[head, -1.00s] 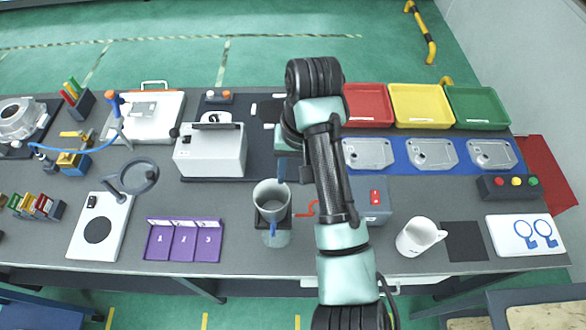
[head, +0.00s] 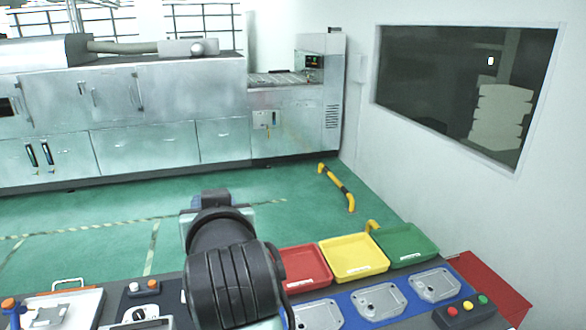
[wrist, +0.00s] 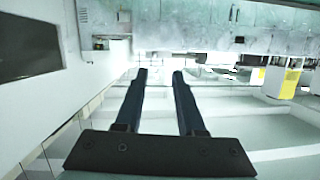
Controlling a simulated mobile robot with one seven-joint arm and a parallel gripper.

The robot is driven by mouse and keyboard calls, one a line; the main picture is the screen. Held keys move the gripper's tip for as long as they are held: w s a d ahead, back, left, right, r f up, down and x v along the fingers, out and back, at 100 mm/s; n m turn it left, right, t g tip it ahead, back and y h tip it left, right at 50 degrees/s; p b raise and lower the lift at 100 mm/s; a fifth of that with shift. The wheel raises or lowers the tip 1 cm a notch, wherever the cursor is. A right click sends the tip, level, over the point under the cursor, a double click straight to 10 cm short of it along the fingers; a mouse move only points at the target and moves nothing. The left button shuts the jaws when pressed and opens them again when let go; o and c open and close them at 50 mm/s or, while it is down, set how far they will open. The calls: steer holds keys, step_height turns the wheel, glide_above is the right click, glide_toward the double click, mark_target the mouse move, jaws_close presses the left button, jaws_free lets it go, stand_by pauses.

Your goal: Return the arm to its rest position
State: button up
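My arm (head: 232,275) rises in the lower middle of the head view, above the bench, with its dark joint close to the camera. The fingers of my gripper do not show in the head view. In the wrist view my gripper (wrist: 158,76) has two dark fingers standing apart with an empty gap between them. It points out at the room, toward pale walls and machinery, and touches nothing.
The bench below carries a red tray (head: 303,268), a yellow tray (head: 353,257) and a green tray (head: 405,243) along its back edge. Castings lie on a blue mat (head: 349,305). A yellow rail (head: 338,187) stands on the open green floor (head: 120,215) behind.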

steer(key=s+d+r+m+t+h, duration=0.1)
steer(key=s+d+r+t, duration=0.3)
steer(key=s+r, duration=0.2)
steer(key=s+d+r+m+t+h+b, duration=0.1)
steer(key=s+d+r+t, duration=0.3)
steer(key=r, duration=0.5)
steer(key=s+d+r+m+t+h+b, duration=0.1)
steer(key=s+d+r+t+h, duration=0.2)
steer(key=s+r, duration=0.4)
steer(key=shift+s+d+r+t, duration=0.35)
steer(key=shift+d+r+t, duration=0.3)
steer(key=shift+t, duration=0.55)
steer(key=shift+a, duration=0.1)
